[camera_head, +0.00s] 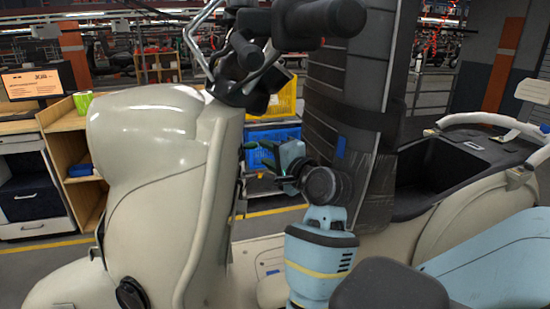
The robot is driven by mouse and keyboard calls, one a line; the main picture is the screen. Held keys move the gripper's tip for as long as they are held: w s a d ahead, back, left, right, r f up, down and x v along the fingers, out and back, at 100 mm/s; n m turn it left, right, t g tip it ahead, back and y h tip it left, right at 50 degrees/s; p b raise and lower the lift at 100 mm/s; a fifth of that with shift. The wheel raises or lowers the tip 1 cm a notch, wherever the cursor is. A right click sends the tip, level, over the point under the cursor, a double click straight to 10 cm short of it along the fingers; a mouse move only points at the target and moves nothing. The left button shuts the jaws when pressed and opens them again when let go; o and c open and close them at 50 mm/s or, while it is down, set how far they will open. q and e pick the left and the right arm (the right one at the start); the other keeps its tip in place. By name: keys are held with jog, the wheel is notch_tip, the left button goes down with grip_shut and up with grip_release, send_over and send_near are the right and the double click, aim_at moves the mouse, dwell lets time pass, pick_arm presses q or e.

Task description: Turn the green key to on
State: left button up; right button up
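A cream scooter (150,200) stands across the view, with its front panel (213,190) at the centre left. My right gripper (256,163) comes in from the lower right, and its fingers point left toward the inner side of that panel. Dark and green parts show around its fingertips. I cannot tell the green key apart from them, nor whether the fingers touch the key or are open or shut. My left gripper is not in view.
The handlebar (255,55) rises above the panel. A dark upright column (350,100) stands just behind my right wrist. The scooter's open seat compartment (440,175) is at the right. Yellow (287,100) and blue (268,148) crates and a wooden shelf (62,150) stand behind.

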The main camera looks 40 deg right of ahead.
aim_at(256, 147)
jog(key=w, duration=0.3)
jog(key=shift+w+d+f, duration=0.1)
jog(key=shift+w+d, duration=0.2)
jog(key=shift+w, duration=0.05)
jog(key=shift+w+d, duration=0.1)
jog(key=shift+w, duration=0.6)
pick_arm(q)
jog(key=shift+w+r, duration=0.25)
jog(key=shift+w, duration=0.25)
pick_arm(e)
grip_shut()
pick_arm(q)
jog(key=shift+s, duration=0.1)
pick_arm(e)
jog(key=c, duration=0.7)
grip_release()
grip_shut()
